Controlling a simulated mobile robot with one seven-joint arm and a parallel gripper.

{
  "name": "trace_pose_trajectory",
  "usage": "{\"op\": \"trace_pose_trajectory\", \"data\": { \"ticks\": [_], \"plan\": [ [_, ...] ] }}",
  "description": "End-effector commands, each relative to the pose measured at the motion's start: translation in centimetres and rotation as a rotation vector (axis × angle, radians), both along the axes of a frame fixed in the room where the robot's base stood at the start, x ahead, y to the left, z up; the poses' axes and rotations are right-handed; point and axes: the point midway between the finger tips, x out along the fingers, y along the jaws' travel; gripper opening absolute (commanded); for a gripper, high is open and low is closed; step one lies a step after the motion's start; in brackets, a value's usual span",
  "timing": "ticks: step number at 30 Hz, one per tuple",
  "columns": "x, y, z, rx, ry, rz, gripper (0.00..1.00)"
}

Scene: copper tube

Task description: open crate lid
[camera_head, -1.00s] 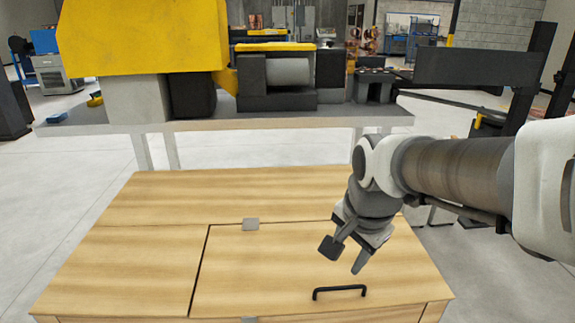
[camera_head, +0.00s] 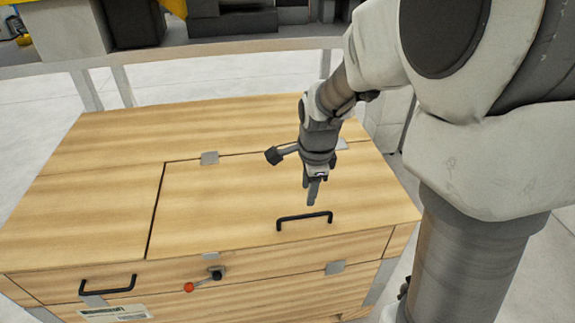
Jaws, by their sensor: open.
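The wooden crate (camera_head: 90,190) stands in front of me. Its lid (camera_head: 230,205) is the right-hand panel of the top, lying shut and flat. A black handle (camera_head: 304,217) is fixed near the lid's front edge. My gripper (camera_head: 312,200) points down just behind and above the handle, apart from it as far as I can see. One fingertip largely hides the other, and nothing shows between them. A metal hinge plate (camera_head: 209,158) sits at the lid's back edge.
A second black handle (camera_head: 108,289) is on the crate's front left, above a paper label (camera_head: 115,313). A grey workbench (camera_head: 180,58) with machinery stands behind the crate. The concrete floor (camera_head: 30,110) is clear at left. My arm covers much of the right side.

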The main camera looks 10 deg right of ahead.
Motion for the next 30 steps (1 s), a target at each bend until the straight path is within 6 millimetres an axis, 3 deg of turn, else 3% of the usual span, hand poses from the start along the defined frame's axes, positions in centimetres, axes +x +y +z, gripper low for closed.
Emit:
{"op": "trace_pose_trajectory", "data": {
  "ticks": [1,6,13,18,28,30],
  "plan": [
    [0.2,0.0,-1.6,0.0,0.004,0.0,0.45],
    [0.9,0.0,-5.2,0.0,0.004,0.001,0.45],
    [1.7,0.0,-8.9,0.0,0.001,0.001,0.45],
    [2.0,0.0,-10.2,0.0,-0.001,0.002,0.45],
    [2.1,0.0,-10.3,0.0,-0.002,0.002,0.45],
    [2.1,0.0,-10.3,0.0,-0.002,0.002,0.32]
  ]
}}
